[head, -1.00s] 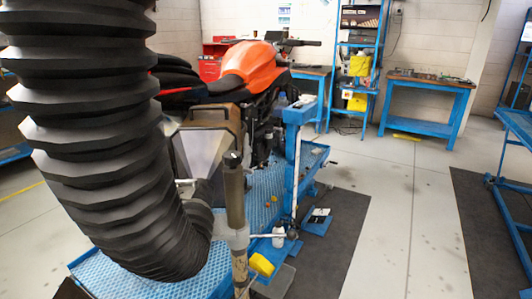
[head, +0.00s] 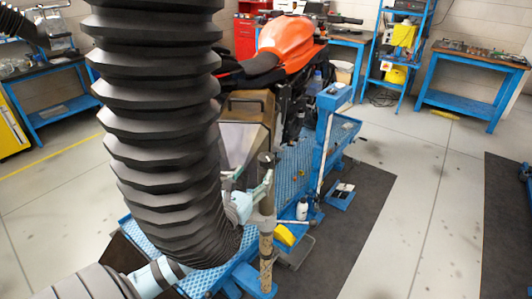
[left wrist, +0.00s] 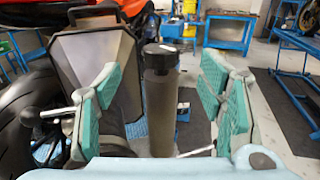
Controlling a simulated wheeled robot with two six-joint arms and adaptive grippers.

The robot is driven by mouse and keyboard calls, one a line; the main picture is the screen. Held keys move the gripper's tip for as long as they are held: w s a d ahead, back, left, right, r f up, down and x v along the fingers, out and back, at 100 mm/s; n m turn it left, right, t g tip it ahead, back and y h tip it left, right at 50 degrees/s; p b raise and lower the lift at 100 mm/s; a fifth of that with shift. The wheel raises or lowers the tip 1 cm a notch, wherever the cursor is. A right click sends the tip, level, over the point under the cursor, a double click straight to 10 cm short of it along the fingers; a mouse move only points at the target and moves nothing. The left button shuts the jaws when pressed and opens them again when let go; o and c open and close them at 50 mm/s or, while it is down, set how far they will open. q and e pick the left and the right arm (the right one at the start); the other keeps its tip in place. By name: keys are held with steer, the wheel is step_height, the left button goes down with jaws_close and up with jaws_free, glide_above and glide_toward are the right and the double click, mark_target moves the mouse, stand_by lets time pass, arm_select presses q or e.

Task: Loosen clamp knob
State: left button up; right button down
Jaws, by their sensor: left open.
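A vertical grey post (head: 266,215) with a dark cap stands in front of the blue lift. In the left wrist view the post (left wrist: 161,105) rises between my finger pads, with gaps on both sides. My left gripper (head: 256,186) is open at the post's upper part, its teal pads around the post without visible contact. A thin metal rod (left wrist: 196,152) shows right of the post, low between the fingers. My right gripper is not in view.
A thick black ribbed hose (head: 165,120) hangs close left of the post and hides part of my arm. An orange motorcycle (head: 288,40) stands on the blue lift (head: 290,170). A white bottle (head: 302,209) and yellow block (head: 285,235) are near the post.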

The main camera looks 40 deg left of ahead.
mark_target(263, 162)
arm_select(q)
steer(key=x, duration=0.8)
steer(key=shift+w+p, duration=0.35)
steer(key=shift+w+a, duration=0.15)
steer(key=shift+w, duration=0.3)
steer(key=shift+f, duration=0.1)
steer(key=c, duration=1.2)
